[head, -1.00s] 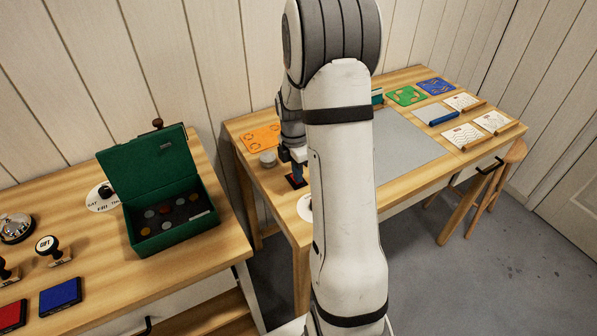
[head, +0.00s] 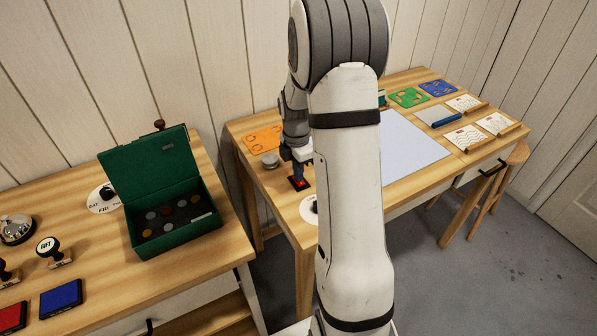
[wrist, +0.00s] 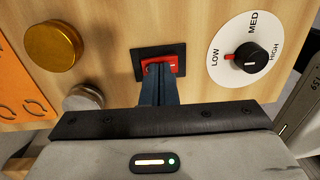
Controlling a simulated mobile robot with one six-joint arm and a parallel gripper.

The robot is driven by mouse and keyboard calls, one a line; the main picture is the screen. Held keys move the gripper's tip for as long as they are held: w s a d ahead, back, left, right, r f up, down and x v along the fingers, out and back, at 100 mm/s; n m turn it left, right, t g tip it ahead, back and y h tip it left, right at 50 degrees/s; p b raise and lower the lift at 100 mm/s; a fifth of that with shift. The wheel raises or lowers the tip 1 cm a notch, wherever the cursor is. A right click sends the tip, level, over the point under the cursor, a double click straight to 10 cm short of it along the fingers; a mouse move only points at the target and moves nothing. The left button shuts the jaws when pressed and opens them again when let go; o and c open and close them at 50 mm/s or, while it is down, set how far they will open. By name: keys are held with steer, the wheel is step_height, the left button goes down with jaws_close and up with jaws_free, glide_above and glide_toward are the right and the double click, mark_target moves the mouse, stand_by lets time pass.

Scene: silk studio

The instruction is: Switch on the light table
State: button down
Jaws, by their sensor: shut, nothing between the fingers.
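The light table panel (head: 409,146) is set in the right-hand table and glows a pale bluish white. Its red rocker switch (wrist: 171,65) sits in a black frame on the wood. My gripper (wrist: 158,72) is shut and empty, its fingertips at the red rocker and covering part of it. I cannot tell whether they still press on it. In the head view my gripper (head: 299,176) points down at the switch, and my arm hides part of the panel.
A LOW/MED/HIGH dial (wrist: 250,57) is right of the switch in the wrist view. A brass knob (wrist: 54,46), a silver knob (wrist: 82,100) and an orange stencil (wrist: 22,97) lie left. An open green box (head: 172,229) stands on the left table.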

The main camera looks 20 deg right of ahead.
mark_target(301, 183)
steer(key=shift+r+p, duration=0.35)
steer(key=shift+r, duration=0.1)
step_height(301, 183, up, 13)
steer(key=s+p, duration=0.1)
steer(key=shift+s, duration=0.35)
steer(key=s+a+r+m+t, duration=0.2)
steer(key=s+a+m, duration=0.4)
steer(key=s+m, duration=0.3)
steer(key=s+a+r+m+t, duration=0.1)
steer(key=s+a+r+m, duration=0.1)
steer(key=s+a+m, duration=0.4)
steer(key=shift+s+r+m+t, duration=0.4)
steer(key=shift+s+m, duration=1.5)
steer(key=shift+s, duration=0.5)
steer(key=shift+a, duration=0.1)
